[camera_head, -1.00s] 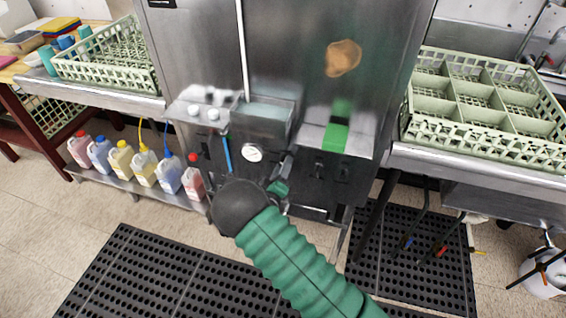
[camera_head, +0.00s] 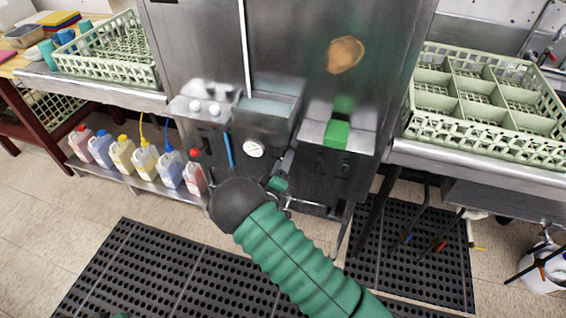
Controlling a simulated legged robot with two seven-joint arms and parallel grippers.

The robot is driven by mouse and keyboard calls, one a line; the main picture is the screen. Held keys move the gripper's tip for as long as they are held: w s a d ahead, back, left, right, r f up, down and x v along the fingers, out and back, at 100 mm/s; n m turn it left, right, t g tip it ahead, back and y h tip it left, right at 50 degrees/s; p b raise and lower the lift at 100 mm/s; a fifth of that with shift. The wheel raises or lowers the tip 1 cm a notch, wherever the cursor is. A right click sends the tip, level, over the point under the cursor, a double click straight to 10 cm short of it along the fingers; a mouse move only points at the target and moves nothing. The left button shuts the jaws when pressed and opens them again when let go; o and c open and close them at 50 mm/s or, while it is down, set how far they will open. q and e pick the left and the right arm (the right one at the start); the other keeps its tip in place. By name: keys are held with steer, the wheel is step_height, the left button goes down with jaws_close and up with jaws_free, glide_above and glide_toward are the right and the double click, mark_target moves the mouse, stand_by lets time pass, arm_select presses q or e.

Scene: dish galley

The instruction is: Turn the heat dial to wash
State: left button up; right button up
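The steel dishwasher (camera_head: 290,55) stands in the middle with a dark control panel low on its front. A round white gauge (camera_head: 253,149) sits on that panel. Small dark knobs (camera_head: 345,169) show on the panel's right part, but their markings are too small to read, so I cannot tell which is the heat dial. My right arm comes in from the bottom right, and its black wrist is in front of the panel's lower edge. My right gripper (camera_head: 284,172) shows only partly beyond the wrist, close to the panel below the gauge. Its fingers are unclear. My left gripper is out of view.
Green dish racks stand on the left counter (camera_head: 95,88) and the right counter (camera_head: 480,165). Several coloured bottles (camera_head: 145,160) line a low shelf at left. Black perforated mats (camera_head: 150,265) cover the floor. A white bucket (camera_head: 545,268) is at far right.

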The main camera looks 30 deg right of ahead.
steer(key=shift+r, duration=0.1)
steer(key=p+v, duration=0.1)
steer(key=v, duration=1.1)
steer(key=shift+w, duration=0.1)
